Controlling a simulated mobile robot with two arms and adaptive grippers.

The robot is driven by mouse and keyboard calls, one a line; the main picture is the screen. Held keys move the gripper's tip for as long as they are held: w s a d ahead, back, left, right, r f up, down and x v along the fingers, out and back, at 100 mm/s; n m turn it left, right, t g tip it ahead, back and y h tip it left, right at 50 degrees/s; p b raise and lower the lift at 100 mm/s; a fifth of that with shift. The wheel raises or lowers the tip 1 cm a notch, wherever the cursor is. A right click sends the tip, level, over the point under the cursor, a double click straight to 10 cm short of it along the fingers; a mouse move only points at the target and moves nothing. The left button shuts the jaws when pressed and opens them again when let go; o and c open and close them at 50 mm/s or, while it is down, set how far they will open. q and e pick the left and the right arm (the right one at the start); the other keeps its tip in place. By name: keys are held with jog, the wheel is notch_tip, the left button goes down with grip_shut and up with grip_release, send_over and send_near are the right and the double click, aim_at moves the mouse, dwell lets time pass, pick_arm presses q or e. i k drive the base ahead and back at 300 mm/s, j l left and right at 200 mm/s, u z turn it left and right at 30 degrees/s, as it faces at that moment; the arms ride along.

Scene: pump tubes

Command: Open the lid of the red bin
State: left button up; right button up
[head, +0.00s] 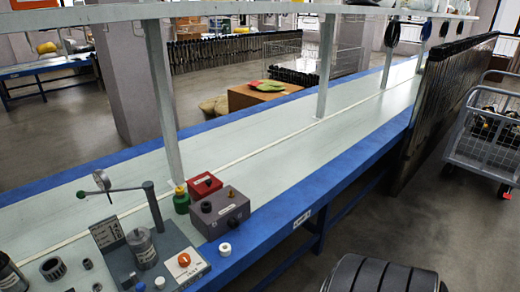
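I see no thing that is clearly a red bin with a lid. The only red box-like thing is a small red box (205,184) on the workbench, behind a grey box with dark knobs (220,212). It has a dark detail on its top, and I cannot tell whether it has a lid. Neither of my grippers is in view.
The long workbench (350,115) with blue edges runs from lower left to upper right, mostly bare. A green bottle (181,200) and a test fixture (145,248) stand at its near end. A wire cart (485,135) stands at right.

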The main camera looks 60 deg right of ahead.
aim_at(203, 184)
jog(key=z, duration=1.35)
jog(key=i+l+u, duration=0.3)
jog(key=l, duration=0.2)
